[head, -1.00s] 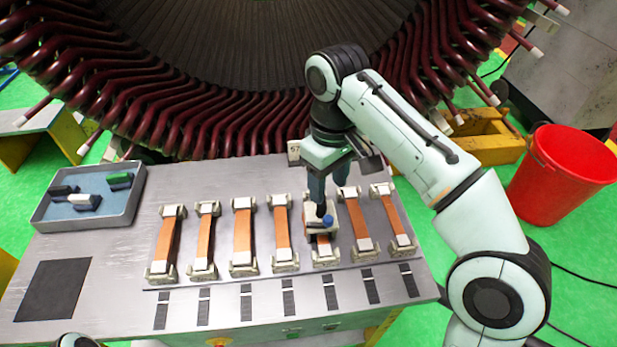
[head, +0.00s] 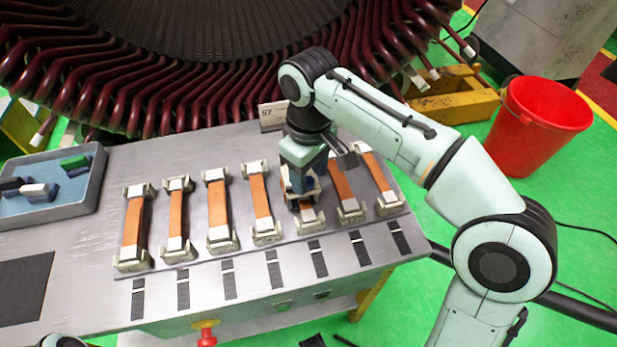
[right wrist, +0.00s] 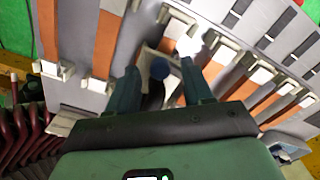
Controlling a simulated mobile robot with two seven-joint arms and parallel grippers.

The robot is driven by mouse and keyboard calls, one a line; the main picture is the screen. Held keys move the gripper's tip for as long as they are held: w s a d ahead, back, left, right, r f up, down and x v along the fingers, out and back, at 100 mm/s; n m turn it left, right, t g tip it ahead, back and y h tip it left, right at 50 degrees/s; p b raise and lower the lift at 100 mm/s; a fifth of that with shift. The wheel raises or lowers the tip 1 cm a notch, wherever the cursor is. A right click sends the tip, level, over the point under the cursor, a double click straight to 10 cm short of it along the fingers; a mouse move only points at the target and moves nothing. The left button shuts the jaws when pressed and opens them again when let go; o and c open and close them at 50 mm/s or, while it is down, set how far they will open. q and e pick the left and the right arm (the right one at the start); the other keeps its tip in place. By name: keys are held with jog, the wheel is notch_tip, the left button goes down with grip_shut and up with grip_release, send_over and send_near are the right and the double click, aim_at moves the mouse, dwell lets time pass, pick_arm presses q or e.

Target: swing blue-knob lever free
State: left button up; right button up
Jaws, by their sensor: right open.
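The blue knob (right wrist: 160,68) shows in the right wrist view, on a dark lever (right wrist: 154,92) at a pale clamp holding one of the copper bars. My right gripper (right wrist: 158,72) is open, with one finger on each side of the knob. I cannot tell whether the fingers touch it. In the head view my right gripper (head: 299,200) points down over the fifth bar from the left and hides the knob and most of the lever. My left gripper is not in view.
Several copper bars in clamps, such as the leftmost (head: 133,228), stand in a row on the grey table (head: 95,270). A tray (head: 60,208) with small blocks is at the left. The stator (head: 200,95) is close behind. A red bucket (head: 540,125) stands at the right.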

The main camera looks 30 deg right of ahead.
jog(key=shift+f, duration=0.4)
grip_shut()
